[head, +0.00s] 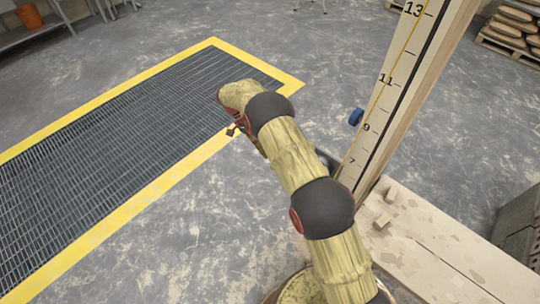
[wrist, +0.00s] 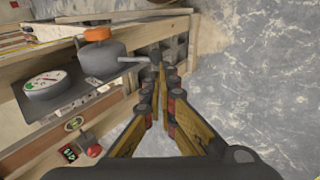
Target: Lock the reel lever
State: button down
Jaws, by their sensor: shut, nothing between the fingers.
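In the wrist view, my gripper (wrist: 158,72) is shut and empty, its fingers together beside a wooden bench edge. A grey rounded body with an orange top (wrist: 98,36) stands on the bench to the left of the fingertips. A short dark bar (wrist: 132,59) juts towards the fingertips; it looks like a lever, but I cannot tell for sure that it is the reel's. I cannot tell whether the fingertips touch it. In the head view my arm hides most of this area, and the gripper is barely seen.
In the head view, a numbered board (head: 385,90) with a blue knob (head: 356,117) rises at right. A yellow-edged floor grate (head: 120,130) lies left. Floor between is clear.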

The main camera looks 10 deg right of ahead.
jog(key=w+f+v, duration=0.1)
jog(key=v, duration=0.6)
jog(key=shift+a+p, duration=0.3)
jog(key=shift+f, duration=0.1)
jog(key=s+a+f+n+y, duration=0.1)
jog(key=s+f+n, duration=0.3)
jog(key=n, duration=0.3)
jog(key=s+d+r+n+t+y, duration=0.1)
jog(key=s+r+n+t+y, duration=0.1)
jog(key=s+r, duration=0.65)
jog(key=s+d+r+n+t+y, duration=0.15)
jog(key=s+r, duration=0.35)
jog(key=r, duration=0.6)
jog(key=s+d+r+t, duration=0.2)
jog(key=s+r+t, duration=0.2)
jog(key=s+r, duration=0.4)
jog(key=s+d+r+t, duration=0.3)
jog(key=s+r, duration=0.5)
jog(key=s, duration=0.6)
jog(key=shift+s+d+t+y, duration=0.25)
jog(key=shift+s+t+y, duration=0.1)
jog(key=shift+s, duration=0.05)
